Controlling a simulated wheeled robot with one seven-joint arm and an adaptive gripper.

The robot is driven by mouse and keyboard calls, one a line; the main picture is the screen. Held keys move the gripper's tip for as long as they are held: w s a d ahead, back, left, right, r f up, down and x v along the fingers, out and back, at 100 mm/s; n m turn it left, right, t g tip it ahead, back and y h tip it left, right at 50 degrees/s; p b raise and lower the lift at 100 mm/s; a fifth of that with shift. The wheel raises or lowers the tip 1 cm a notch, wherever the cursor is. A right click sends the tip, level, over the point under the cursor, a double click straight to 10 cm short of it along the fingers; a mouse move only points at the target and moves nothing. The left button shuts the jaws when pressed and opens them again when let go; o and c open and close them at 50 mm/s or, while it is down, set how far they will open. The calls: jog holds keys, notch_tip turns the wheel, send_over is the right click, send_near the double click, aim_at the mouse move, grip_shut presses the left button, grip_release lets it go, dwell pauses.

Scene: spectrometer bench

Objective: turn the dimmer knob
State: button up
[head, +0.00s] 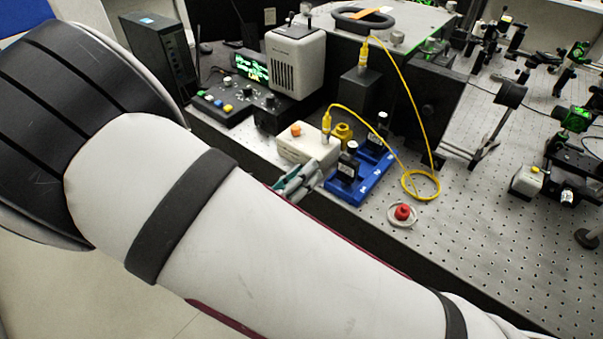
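A cream-white box (306,150) stands near the front edge of the perforated bench. An orange knob (295,130) is on its top, and a yellow cable plugs in at its right side. I cannot tell for sure whether this is the dimmer knob; a black box with dark knobs (270,99) stands behind it to the left. My gripper (298,179) shows only partly, as grey-green finger parts just in front of the cream box, below the orange knob. My arm hides the rest of it. I cannot tell whether it touches the box or whether its fingers are open.
A blue tray (373,181) with black holders is right of the cream box. A yellow cable (411,120) loops over the bench. A red button (403,212) sits in a pale ring. A control panel (225,100) and beige instrument (295,62) stand behind.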

jog(key=v, duration=1.2)
jog(key=s+d+r+m+g+y+p, duration=0.1)
jog(key=d+r+m+g, duration=0.55)
jog(key=d+m, duration=0.3)
jog(key=s+d+r+m+g+y+p, duration=0.1)
jog(key=d+r+m+g, duration=0.6)
jog(key=d, duration=0.4)
jog(key=s+d+r+m+t+y, duration=0.1)
jog(key=s+d+r+m+y, duration=0.2)
jog(key=m, duration=0.6)
jog(key=s+d+r+m+t+y+p, duration=0.1)
jog(key=s+d+r+m+y, duration=0.3)
jog(key=m, duration=0.5)
jog(key=s+r+t+y, duration=0.1)
jog(key=s+r+y, duration=0.1)
jog(key=s, duration=0.1)
jog(key=shift+s, duration=0.4)
jog(key=shift+t, duration=0.25)
